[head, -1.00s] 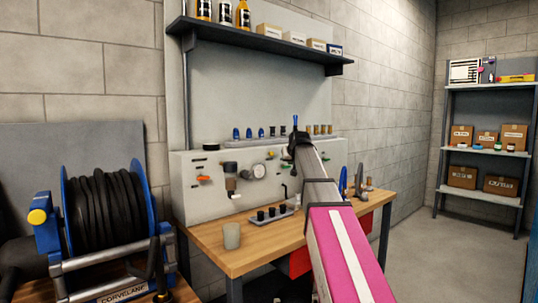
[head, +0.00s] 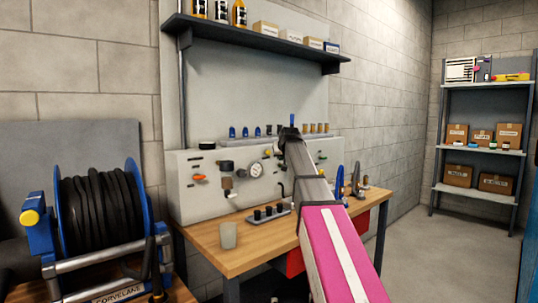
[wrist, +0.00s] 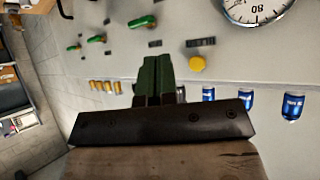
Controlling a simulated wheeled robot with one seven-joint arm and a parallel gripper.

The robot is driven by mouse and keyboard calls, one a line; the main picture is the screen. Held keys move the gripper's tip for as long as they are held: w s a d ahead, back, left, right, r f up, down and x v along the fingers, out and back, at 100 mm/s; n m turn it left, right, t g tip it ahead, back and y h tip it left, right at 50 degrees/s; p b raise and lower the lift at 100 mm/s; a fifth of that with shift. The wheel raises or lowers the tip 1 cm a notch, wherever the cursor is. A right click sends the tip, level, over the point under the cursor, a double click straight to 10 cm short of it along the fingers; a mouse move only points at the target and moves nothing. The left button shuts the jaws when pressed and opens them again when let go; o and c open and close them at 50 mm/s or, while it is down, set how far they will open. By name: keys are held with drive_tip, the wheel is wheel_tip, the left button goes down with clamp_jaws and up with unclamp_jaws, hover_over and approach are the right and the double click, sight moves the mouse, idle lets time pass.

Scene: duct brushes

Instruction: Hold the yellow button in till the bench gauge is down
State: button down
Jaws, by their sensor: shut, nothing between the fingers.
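The yellow button (wrist: 196,63) is a small round knob on the grey panel in the wrist view, below a dark label. My gripper (wrist: 155,62) has its green fingers shut together and empty. Its tips lie to the left of the button in that picture, with a gap between. The round white gauge (wrist: 256,8) is cut off at the top edge, and its needle cannot be read. In the head view the gauge (head: 256,169) faces me on the panel, left of my arm. There my arm hides the fingers and the button.
Green levers (wrist: 96,40) stand on the panel left of my fingers in the wrist view. A cup (head: 228,236) and a small rack (head: 268,214) are on the wooden bench (head: 205,240). A hose reel (head: 95,210) is at left.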

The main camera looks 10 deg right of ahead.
drive_tip(key=shift+w+a, duration=0.5)
drive_tip(key=shift+w, duration=0.25)
drive_tip(key=shift+w+a, duration=0.5)
drive_tip(key=shift+w, duration=0.25)
drive_tip(key=shift+w+a, duration=0.5)
drive_tip(key=shift+w, duration=0.25)
drive_tip(key=shift+w+a, duration=0.1)
drive_tip(key=shift+w+a, duration=0.15)
drive_tip(key=shift+w, duration=0.1)
idle(0.3)
drive_tip(key=shift+w+a, duration=0.3)
drive_tip(key=shift+w, duration=0.15)
idle(0.9)
idle(1.8)
drive_tip(key=shift+s+d, duration=0.5)
drive_tip(key=shift+s, duration=0.3)
drive_tip(key=shift+s+d, duration=0.1)
drive_tip(key=shift+s+d, duration=0.65)
drive_tip(key=shift+s, duration=0.35)
drive_tip(key=shift+s+d, duration=0.65)
drive_tip(key=shift+s, duration=0.35)
